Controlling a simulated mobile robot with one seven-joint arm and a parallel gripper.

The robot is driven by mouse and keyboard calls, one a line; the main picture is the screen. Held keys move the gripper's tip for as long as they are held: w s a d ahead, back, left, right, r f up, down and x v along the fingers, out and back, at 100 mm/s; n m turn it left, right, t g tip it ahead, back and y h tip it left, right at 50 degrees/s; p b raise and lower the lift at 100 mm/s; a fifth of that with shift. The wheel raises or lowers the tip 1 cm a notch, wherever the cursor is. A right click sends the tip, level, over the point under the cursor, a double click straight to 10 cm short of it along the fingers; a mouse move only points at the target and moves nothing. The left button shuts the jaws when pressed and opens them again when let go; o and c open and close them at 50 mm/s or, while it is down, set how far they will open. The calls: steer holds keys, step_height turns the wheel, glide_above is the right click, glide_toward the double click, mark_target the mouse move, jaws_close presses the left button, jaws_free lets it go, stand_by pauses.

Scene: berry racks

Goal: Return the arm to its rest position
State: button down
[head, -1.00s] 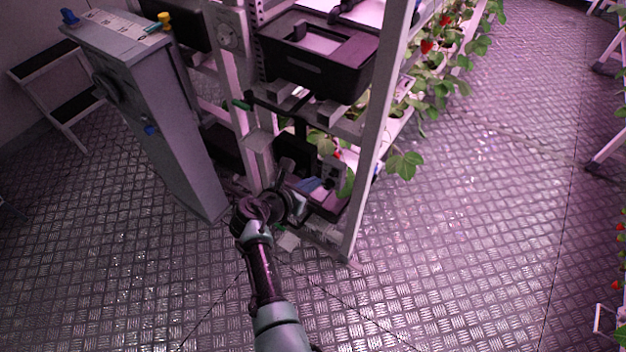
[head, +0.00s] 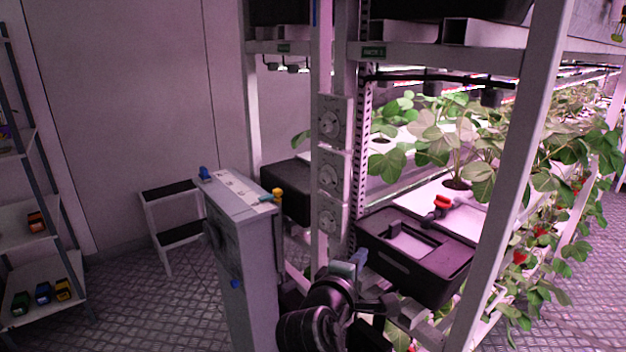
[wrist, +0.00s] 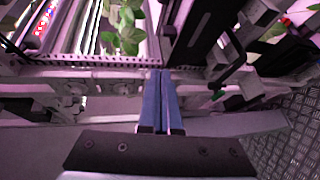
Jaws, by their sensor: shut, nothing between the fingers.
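My arm (head: 318,310) shows at the bottom middle of the head view, bent in front of the plant rack (head: 535,130). My gripper (head: 357,260) points up toward the rack post, partly hidden by the arm's dark joints. In the wrist view my gripper (wrist: 161,75) shows its two blue fingers side by side and touching, with nothing between them. Rack rails and green leaves lie beyond the fingertips. I cannot tell the exact gap between the gripper and the rack.
A grey cabinet (head: 248,265) with blue and yellow knobs stands left of the arm. A black bin (head: 415,255) sits on the rack to the right. A step stool (head: 172,215) and a shelf with small coloured items (head: 40,265) stand left. Floor is open between them.

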steer(key=s+a+r+m+t+y+p, duration=0.1)
steer(key=s+a+r+m+t, duration=0.15)
steer(key=r, duration=0.65)
steer(key=s+a+r+m+t+p, duration=0.1)
steer(key=s+r+m+t, duration=0.15)
steer(key=r, duration=0.55)
steer(key=s+a+r+m+t+y, duration=0.1)
steer(key=s+r+m, duration=0.15)
steer(key=r, duration=0.65)
steer(key=s+a+r+m+t+y+p, duration=0.1)
steer(key=s+a+r+m+t+y, duration=0.1)
steer(key=s+r, duration=0.7)
steer(key=s+a+r+m+t+y+p, duration=0.1)
steer(key=s+r+m+t, duration=0.3)
steer(key=s+r, duration=0.6)
steer(key=shift+s+a+r+t+y, duration=0.15)
steer(key=shift+a+r+t+y, duration=0.15)
steer(key=shift+a+t+y, duration=0.45)
steer(key=shift+d, duration=0.1)
